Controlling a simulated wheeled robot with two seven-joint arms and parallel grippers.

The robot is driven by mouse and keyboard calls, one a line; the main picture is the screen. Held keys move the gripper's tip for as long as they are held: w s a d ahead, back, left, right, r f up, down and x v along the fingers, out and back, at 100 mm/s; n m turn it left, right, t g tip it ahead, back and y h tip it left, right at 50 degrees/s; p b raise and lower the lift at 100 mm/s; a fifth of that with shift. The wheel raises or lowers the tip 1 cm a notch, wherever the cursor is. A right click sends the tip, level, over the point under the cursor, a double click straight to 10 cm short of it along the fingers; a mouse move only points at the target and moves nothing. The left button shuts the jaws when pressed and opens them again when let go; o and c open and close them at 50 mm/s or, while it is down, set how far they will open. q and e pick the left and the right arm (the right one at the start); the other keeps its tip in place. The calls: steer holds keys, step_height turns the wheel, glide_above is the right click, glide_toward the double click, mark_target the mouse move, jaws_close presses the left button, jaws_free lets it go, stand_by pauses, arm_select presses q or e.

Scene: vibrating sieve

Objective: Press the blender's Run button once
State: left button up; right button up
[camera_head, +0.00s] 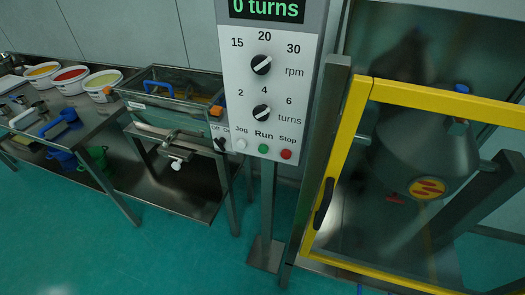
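The blender's control panel (267,95) stands upright on a post in the middle of the head view. Its green Run button (263,149) sits on the bottom row, between the white Jog button (240,145) and the red Stop button (286,155). Above are a turns knob (262,113) and an rpm knob (261,65). The display (268,9) at the top reads "0 turns" in green. The blender (420,150) is at the right behind a yellow-framed guard door (340,160). Neither of my grippers is in view.
A steel sieve table (180,180) stands left of the panel. A bench at the far left holds tubs of yellow, red and green material (101,82), with blue and green containers (66,160) below. The green floor (160,260) in front is clear.

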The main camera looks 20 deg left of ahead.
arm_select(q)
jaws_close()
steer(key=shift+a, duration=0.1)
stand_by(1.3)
